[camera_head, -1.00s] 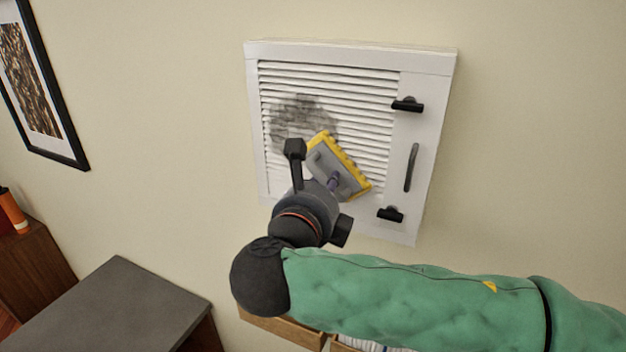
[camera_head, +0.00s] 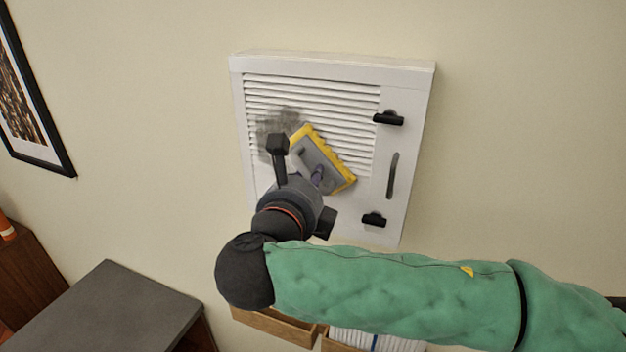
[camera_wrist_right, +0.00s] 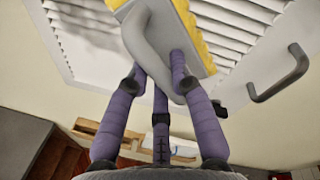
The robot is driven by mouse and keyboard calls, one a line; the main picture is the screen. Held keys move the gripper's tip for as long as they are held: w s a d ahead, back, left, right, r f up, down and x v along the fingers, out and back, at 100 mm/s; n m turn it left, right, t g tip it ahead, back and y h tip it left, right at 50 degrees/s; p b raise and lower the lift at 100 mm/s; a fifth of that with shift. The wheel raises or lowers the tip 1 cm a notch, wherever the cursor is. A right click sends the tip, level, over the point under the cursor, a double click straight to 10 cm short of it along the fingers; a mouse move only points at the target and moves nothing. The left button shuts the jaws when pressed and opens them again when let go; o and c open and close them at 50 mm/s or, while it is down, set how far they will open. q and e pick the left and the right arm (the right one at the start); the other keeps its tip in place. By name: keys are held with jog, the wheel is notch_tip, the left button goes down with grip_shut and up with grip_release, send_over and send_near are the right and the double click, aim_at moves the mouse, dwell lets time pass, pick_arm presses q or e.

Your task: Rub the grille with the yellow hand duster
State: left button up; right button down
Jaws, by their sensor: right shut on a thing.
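The grille (camera_head: 315,95) is a white slatted panel in a box frame on the wall. A grey smudge (camera_head: 272,128) marks its left middle part. The yellow hand duster (camera_head: 338,172), with a grey back and yellow edge, lies over the slats right of and below the smudge. It seems to touch them, though the contact face is hidden. My right gripper (camera_head: 318,182) is shut on the duster's handle. In the right wrist view its purple fingers (camera_wrist_right: 158,82) close around the grey handle (camera_wrist_right: 150,45). My left gripper is out of view.
A dark-topped cabinet (camera_head: 105,305) stands at lower left. A framed picture (camera_head: 30,95) hangs at left.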

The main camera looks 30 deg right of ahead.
aim_at(292, 157)
jog(key=w+a, duration=0.4)
jog(key=w, duration=0.1)
jog(key=shift+w, duration=0.3)
dwell(0.4)
jog(key=shift+a, duration=0.15)
jog(key=shift+w+a+r, duration=1.55)
jog(key=shift+w+a, duration=0.7)
jog(key=shift+w, duration=0.65)
jog(key=shift+s+d, duration=1.15)
jog(key=shift+s, duration=0.35)
jog(key=shift+s+d, duration=1.2)
jog(key=shift+s, duration=0.25)
jog(key=shift+s+d, duration=1.15)
jog(key=shift+s, duration=0.35)
jog(key=shift+s+d, duration=0.6)
jog(key=shift+s, duration=0.15)
jog(key=shift+s+d, duration=0.55)
jog(key=shift+s, duration=0.2)
jog(key=shift+r, duration=1.55)
jog(key=shift+w+a, duration=0.1)
jog(key=shift+w, duration=0.05)
